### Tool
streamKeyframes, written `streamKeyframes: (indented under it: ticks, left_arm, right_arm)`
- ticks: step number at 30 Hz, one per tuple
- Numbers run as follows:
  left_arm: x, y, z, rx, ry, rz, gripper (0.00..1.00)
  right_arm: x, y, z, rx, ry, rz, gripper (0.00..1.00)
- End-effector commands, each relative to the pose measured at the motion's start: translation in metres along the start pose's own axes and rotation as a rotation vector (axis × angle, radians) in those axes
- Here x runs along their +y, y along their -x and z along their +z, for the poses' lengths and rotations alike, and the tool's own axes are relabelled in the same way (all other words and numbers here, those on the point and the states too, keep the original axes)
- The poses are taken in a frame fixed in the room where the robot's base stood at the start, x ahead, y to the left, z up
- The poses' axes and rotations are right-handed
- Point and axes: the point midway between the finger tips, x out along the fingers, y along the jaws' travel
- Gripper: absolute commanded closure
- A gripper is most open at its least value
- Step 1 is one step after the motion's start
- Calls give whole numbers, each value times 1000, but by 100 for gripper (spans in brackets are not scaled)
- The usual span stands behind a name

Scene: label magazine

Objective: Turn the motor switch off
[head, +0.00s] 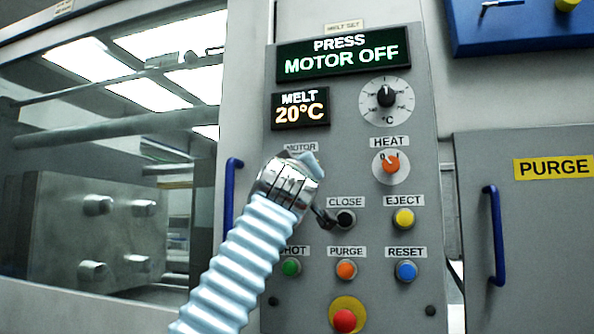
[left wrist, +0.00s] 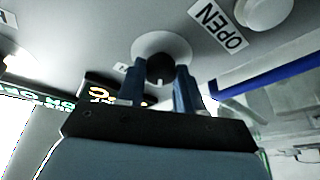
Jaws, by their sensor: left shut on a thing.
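The motor switch is hidden in the head view behind my left gripper (head: 308,162), just under the partly covered MOTOR label (head: 300,147). In the left wrist view the switch shows as a dark knob (left wrist: 160,68) on a white round plate (left wrist: 150,45). The two blue fingers of my left gripper (left wrist: 158,80) stand one on each side of the knob, shut on it. I cannot read the knob's pointer position. The display (head: 343,52) reads PRESS, MOTOR OFF. My right gripper is not in view.
The heat knob (head: 391,163) is orange, right of my gripper. Below are the black close button (head: 345,219), the yellow eject button (head: 403,219) and a red button (head: 345,320). A blue handle (head: 232,205) is close to my gripper's left. The OPEN label (left wrist: 218,25) shows in the wrist view.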

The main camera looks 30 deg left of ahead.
Motion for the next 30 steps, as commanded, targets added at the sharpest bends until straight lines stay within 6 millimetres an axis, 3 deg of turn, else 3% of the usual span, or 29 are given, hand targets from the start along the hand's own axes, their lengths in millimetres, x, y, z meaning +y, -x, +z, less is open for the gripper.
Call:
streamKeyframes:
  ticks: [6, 7, 12, 23, 30]
  left_arm:
    - [-1, 0, 0, 0, 0, -1, 95]
    - [-1, 0, 0, 0, 0, -1, 61]
    - [0, 0, 0, 0, 0, -1, 39]
    - [-2, 9, 2, 1, 0, 1, 39]
    - [-4, 62, 6, 0, 2, 5, 39]
  right_arm:
    - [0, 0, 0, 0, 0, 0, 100]
    - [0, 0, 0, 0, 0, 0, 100]
    - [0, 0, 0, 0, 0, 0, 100]
    - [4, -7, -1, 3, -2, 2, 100]
    - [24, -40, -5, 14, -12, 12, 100]
